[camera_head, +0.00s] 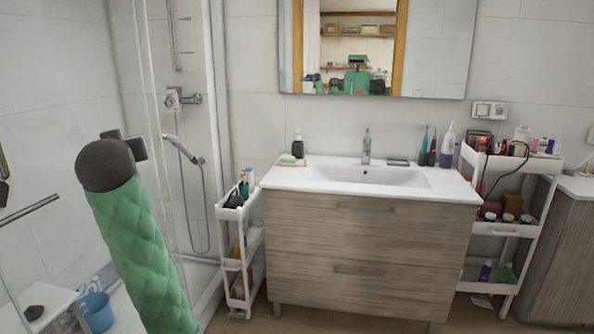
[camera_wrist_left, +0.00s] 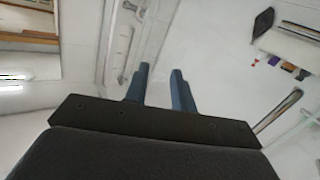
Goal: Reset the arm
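My left arm, in a green quilted sleeve, rises from the bottom left of the head view and ends in a dark wrist. My left gripper (camera_head: 126,140) is partly hidden behind that wrist, raised in front of the shower glass. In the left wrist view its two blue fingers (camera_wrist_left: 160,70) stand apart with nothing between them. My right gripper is outside both views.
A sink cabinet (camera_head: 362,245) stands in the middle. A white slim cart (camera_head: 252,220) stands left of it, and a white cart with cosmetics (camera_head: 512,228) right of it. The shower glass (camera_head: 165,110) is close to my left arm. A blue bucket (camera_head: 96,312) is low left.

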